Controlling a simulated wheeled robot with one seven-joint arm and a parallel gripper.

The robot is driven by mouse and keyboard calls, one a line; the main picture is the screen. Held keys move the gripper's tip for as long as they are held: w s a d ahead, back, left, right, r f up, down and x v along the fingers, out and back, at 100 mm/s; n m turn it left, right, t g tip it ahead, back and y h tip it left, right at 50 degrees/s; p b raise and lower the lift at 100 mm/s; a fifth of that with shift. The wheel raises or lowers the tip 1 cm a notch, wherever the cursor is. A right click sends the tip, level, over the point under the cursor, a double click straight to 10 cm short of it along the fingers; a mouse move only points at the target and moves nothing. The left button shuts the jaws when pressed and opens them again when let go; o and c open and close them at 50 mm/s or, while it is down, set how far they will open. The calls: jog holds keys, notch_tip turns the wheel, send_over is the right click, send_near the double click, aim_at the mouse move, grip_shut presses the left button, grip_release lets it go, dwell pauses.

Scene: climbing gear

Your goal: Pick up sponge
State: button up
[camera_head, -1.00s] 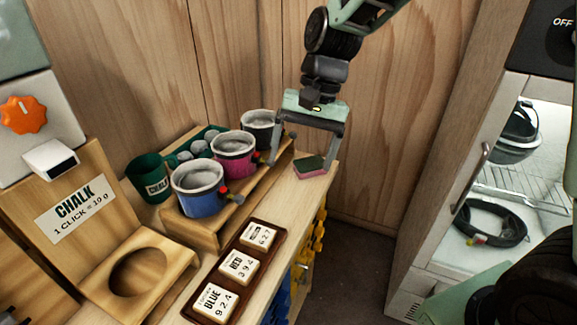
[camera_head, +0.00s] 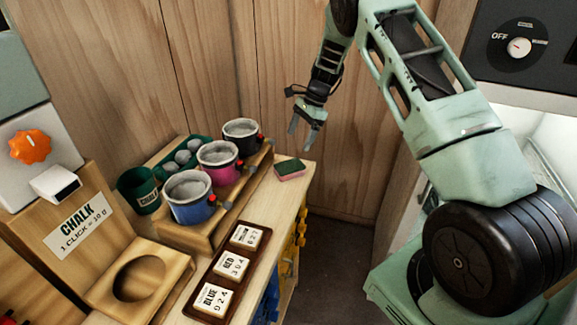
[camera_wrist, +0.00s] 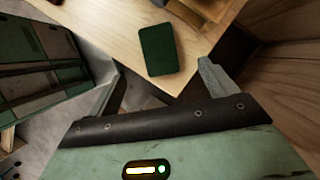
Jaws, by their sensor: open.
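The sponge (camera_head: 289,170) has a dark green top and a pink lower layer. It lies flat near the far right corner of the wooden bench top (camera_head: 262,205). In the wrist view the sponge (camera_wrist: 157,49) shows its green face, ahead of and between my two fingers. My gripper (camera_head: 302,138) is open and empty. In the head view it hangs above and slightly beyond the sponge, apart from it, with its fingers pointing down. In the wrist view my gripper (camera_wrist: 165,82) has its fingers spread wide on either side.
Blue (camera_head: 189,198), pink (camera_head: 218,163) and black (camera_head: 241,141) chalk pots stand on a wooden stepped rack left of the sponge. A dark tray of number tiles (camera_head: 222,287) lies nearer. A wooden wall stands behind; a glass-fronted cabinet is at right.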

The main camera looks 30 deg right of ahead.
jog(key=p, duration=0.2)
send_over(290, 165)
jog(key=d, duration=0.2)
notch_tip(290, 165, down, 4)
jog(key=shift+a+f, duration=0.1)
jog(key=shift+f, duration=0.1)
jog(key=p+x, duration=0.1)
jog(key=x, duration=0.1)
jog(key=p+x, duration=0.1)
jog(key=x, duration=0.1)
jog(key=shift+s+d+f+p, duration=0.25)
jog(key=shift+p, duration=0.05)
jog(key=shift+a+f, duration=0.15)
jog(key=shift+f, duration=0.4)
jog(key=shift+w, duration=0.1)
jog(key=shift+f+b, duration=0.25)
jog(key=shift+b, duration=0.05)
jog(key=c, duration=1.2)
jog(key=shift+o, duration=0.2)
jog(key=shift+r, duration=0.15)
